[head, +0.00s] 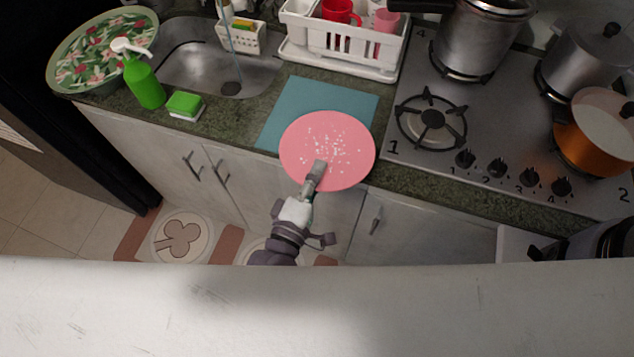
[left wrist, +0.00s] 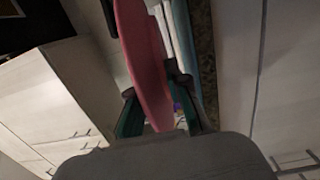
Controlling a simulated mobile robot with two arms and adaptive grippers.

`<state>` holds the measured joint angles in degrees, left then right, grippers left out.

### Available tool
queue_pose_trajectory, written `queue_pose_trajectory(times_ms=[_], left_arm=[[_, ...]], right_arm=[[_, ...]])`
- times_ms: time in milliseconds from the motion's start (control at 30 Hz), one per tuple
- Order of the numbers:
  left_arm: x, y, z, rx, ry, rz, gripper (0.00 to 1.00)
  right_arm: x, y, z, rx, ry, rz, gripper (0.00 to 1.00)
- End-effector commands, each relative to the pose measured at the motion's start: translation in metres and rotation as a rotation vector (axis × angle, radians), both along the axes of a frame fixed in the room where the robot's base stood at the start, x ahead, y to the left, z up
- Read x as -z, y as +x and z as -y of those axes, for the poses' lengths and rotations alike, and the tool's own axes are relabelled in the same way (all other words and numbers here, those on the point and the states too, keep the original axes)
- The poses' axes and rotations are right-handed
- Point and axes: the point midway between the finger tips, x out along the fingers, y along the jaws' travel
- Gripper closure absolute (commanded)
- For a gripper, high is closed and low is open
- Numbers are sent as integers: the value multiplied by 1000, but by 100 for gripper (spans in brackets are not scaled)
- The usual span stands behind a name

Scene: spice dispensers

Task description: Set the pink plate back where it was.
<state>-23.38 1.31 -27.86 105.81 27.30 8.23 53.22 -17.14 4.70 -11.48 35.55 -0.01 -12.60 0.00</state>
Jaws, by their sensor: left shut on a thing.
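The pink plate (head: 328,148), with white specks over its middle, is in front of the counter edge and overlaps the teal mat (head: 312,97) in the head view. My left gripper (head: 317,172) is shut on the plate's near rim. In the left wrist view the plate (left wrist: 146,55) stands edge-on between the two fingers (left wrist: 154,98). I cannot tell the gap between the plate and the mat or counter. Part of the mat is hidden behind the plate. My right gripper is not seen.
A stove (head: 480,110) with pots is to the right. A white dish rack (head: 345,45) with cups is behind the mat. A sink (head: 205,62), green sponge (head: 185,105), green soap bottle (head: 143,82) and floral tray (head: 100,45) are left. The mat's far part is bare.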

Motion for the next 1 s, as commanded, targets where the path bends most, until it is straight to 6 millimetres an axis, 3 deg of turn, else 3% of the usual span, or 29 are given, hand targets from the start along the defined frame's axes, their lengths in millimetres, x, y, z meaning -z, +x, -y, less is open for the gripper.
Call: queue_pose_trajectory(times_ms=[33,167,600,633,767,1000], left_arm=[[15,0,0,-1,0,0,100],[31,0,0,-1,0,0,100],[33,0,0,0,0,0,100],[32,0,0,0,0,-1,79],[32,0,0,0,0,-1,59],[32,0,0,0,0,-1,59]], right_arm=[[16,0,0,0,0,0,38],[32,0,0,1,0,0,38],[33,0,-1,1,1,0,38],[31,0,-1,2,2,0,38],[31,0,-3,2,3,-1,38],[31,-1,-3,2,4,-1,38]])
